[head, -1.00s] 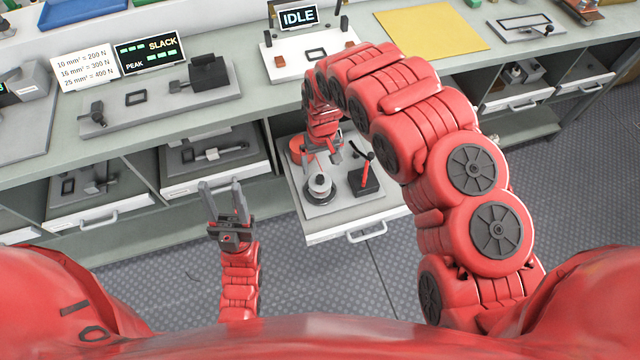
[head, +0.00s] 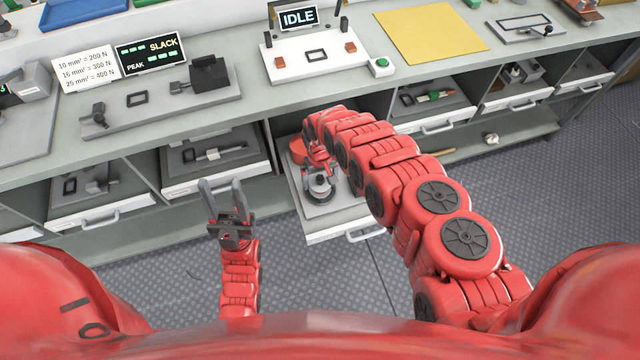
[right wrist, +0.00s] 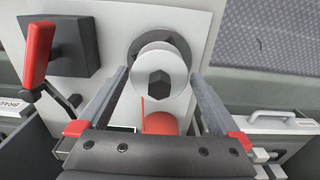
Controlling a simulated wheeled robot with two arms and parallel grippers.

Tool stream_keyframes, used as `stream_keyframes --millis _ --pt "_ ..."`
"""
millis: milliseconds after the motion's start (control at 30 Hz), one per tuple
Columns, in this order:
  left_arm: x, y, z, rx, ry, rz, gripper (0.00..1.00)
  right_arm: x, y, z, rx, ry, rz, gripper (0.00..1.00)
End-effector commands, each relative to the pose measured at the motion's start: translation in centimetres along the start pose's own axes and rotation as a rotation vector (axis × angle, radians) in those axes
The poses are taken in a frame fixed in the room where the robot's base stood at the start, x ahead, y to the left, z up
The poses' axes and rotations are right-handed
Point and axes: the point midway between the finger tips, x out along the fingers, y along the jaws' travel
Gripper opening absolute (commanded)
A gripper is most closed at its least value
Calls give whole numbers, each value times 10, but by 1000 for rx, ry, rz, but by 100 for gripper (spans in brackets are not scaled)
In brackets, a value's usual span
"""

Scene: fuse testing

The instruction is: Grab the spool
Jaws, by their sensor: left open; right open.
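The spool (right wrist: 160,80) is a pale disc with a dark hexagonal centre, standing on a dark round base in the open drawer. In the head view the spool (head: 320,186) is partly covered by my right gripper (head: 322,171). In the right wrist view my right gripper (right wrist: 160,90) is open, with one finger on each side of the spool's near part; I cannot tell whether they touch it.
The open drawer (head: 345,222) also holds a red-handled lever (right wrist: 40,55) on a dark block and a red round object (right wrist: 160,123). The bench (head: 270,98) above carries a white test fixture (head: 345,60) with an IDLE display. Floor in front is clear.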

Motion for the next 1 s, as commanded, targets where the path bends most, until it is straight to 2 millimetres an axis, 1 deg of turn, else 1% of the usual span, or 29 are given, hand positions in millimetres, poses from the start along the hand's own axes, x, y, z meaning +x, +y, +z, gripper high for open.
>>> stream_keyframes --millis 100,200,300,400,667,767,800,867,1000 --pt "0 0 0 0 0 0 50 9 0 0 2 -1 0 100" --pt "-8 0 1 0 0 0 50 21 0 -2 2 2 0 100" --pt "-10 0 2 0 0 0 50 27 0 -2 2 1 0 100" --pt "-11 1 2 0 0 0 50 30 0 0 2 -2 1 100" --pt "-11 0 2 0 0 0 50 29 1 -1 1 0 1 100" --pt "-11 0 2 0 0 0 50 29 1 -1 1 0 1 84" --pt "-11 0 2 0 0 0 50 29 1 -1 1 0 1 77" --pt "-11 0 2 0 0 0 50 29 1 -1 2 0 1 66" --pt "-11 0 2 0 0 0 50 29 1 -1 2 0 1 41"
